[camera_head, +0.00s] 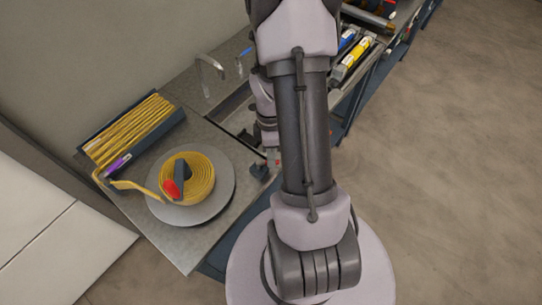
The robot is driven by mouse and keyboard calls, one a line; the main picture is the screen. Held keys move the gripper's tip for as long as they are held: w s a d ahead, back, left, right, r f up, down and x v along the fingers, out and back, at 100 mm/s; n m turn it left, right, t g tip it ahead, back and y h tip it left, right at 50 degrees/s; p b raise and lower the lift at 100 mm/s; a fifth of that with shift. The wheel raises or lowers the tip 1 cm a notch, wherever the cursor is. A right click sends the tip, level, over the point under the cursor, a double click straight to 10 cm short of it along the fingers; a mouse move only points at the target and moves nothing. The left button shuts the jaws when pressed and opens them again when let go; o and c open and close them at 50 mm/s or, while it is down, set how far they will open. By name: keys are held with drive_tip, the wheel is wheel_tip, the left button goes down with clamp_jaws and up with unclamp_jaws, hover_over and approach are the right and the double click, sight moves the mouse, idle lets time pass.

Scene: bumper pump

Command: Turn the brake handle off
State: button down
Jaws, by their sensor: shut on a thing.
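A yellow strap or hose coil (203,179) lies on a round grey plate (222,188) on the bench, with a dark lever with a red end (171,189) across it. My gripper (272,157) is low at the bench's right edge, to the right of the plate and partly hidden by my arm. It is shut on a small part with a red bit, which seems to be the brake handle (278,162). A small dark block (260,172) sits just below the gripper at the bench edge. The handle's angle is too small to make out.
A dark tray (178,117) of folded yellow hose stands at the back left of the bench, with a purple-handled item (118,164) in front. A sink with a tap (211,68) lies behind my arm. Tools, including a yellow one (351,58), lie further back. The floor at right is clear.

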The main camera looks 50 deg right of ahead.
drive_tip(key=n+p, duration=0.1)
drive_tip(key=w+n+p, duration=0.1)
drive_tip(key=n, duration=0.2)
drive_tip(key=shift+w+d+r+n+h+p, duration=0.2)
drive_tip(key=shift+d+n+h+p, duration=0.1)
drive_tip(key=shift+h+p, duration=0.1)
drive_tip(key=shift+w+f+n+g+h+p, duration=0.15)
drive_tip(key=shift+w+n+h+p, duration=0.2)
drive_tip(key=shift+n+p, duration=0.75)
drive_tip(key=shift+w+n+g+h+p, duration=0.15)
drive_tip(key=shift+w+n+p, duration=0.45)
drive_tip(key=shift+n, duration=0.8)
drive_tip(key=shift+s, duration=0.1)
drive_tip(key=c, duration=1.4)
unclamp_jaws()
drive_tip(key=w+r+p, duration=0.1)
drive_tip(key=r, duration=0.4)
drive_tip(key=w+r+p, duration=0.1)
drive_tip(key=r+p, duration=0.1)
drive_tip(key=r, duration=0.4)
drive_tip(key=w+r+p, duration=0.1)
drive_tip(key=r, duration=0.5)
drive_tip(key=shift+w+a+p, duration=0.15)
drive_tip(key=shift+a+p, duration=0.05)
drive_tip(key=shift+p, duration=0.1)
